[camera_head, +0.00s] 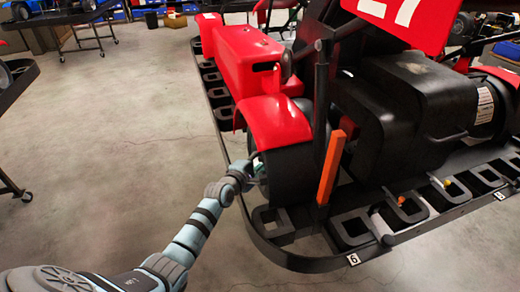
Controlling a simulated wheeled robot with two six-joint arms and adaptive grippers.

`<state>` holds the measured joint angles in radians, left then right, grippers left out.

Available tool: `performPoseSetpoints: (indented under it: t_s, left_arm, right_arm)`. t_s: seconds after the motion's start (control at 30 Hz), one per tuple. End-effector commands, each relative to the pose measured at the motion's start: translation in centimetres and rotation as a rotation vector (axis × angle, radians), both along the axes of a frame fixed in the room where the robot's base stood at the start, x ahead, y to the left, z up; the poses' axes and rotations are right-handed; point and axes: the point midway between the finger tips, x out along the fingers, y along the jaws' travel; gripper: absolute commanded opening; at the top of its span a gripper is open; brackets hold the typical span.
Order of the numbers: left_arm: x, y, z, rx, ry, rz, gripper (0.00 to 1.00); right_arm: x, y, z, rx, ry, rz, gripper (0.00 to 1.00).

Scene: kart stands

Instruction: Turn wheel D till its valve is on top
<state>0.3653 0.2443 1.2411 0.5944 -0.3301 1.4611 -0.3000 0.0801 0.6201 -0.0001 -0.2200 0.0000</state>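A black wheel (292,174) sits under the red fender (277,122) at the near corner of a red kart. No letter shows on it, so I cannot tell whether it is wheel D. My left arm comes in from the lower left, and my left gripper (254,168) is at the wheel's left side, by the hub. A small pale and green patch shows beside the gripper. The fingers are mostly hidden, and I cannot tell whether they are open, shut or touching the wheel. I cannot make out the valve. My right gripper is out of view.
A black slotted bumper frame (267,245) runs low around the kart. An orange upright bar (331,167) and a black post (321,110) stand right of the wheel. The grey floor (110,140) at left is clear. A wheeled stand (12,188) is at the left edge.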

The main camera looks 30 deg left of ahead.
Motion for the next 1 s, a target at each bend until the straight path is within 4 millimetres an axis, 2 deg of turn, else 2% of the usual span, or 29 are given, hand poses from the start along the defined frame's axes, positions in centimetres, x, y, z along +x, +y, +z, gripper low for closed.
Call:
performPoseSetpoints:
  t_s: [0.03,0.3,0.33,0.37,0.63,0.73,0.87,1.0]
  left_arm:
    - [0.0,0.1,0.3,-0.005,0.004,0.001,0.0]
    - [0.1,0.1,-0.1,-0.009,0.005,0.001,0.0]
    - [0.1,0.1,-0.1,-0.009,0.005,0.001,0.37]
    - [0.1,0.1,-0.1,-0.009,0.005,0.001,0.4]
    - [0.0,0.0,0.0,-0.009,0.006,0.0,0.4]
    - [-0.6,0.1,0.1,-0.007,0.006,-0.001,0.4]
    - [-3.0,0.2,0.7,-0.005,0.005,-0.001,0.4]
    - [-7.0,0.4,1.8,-0.003,0.007,-0.002,0.4]
  right_arm:
    - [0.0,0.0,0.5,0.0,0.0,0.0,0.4]
    - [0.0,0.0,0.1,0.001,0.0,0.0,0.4]
    - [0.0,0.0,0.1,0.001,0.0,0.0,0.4]
    - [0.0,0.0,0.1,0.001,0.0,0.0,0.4]
    - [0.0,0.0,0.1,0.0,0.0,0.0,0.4]
    - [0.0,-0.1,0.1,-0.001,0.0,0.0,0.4]
    - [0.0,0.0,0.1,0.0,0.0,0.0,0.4]
    - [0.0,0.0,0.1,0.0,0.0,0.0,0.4]
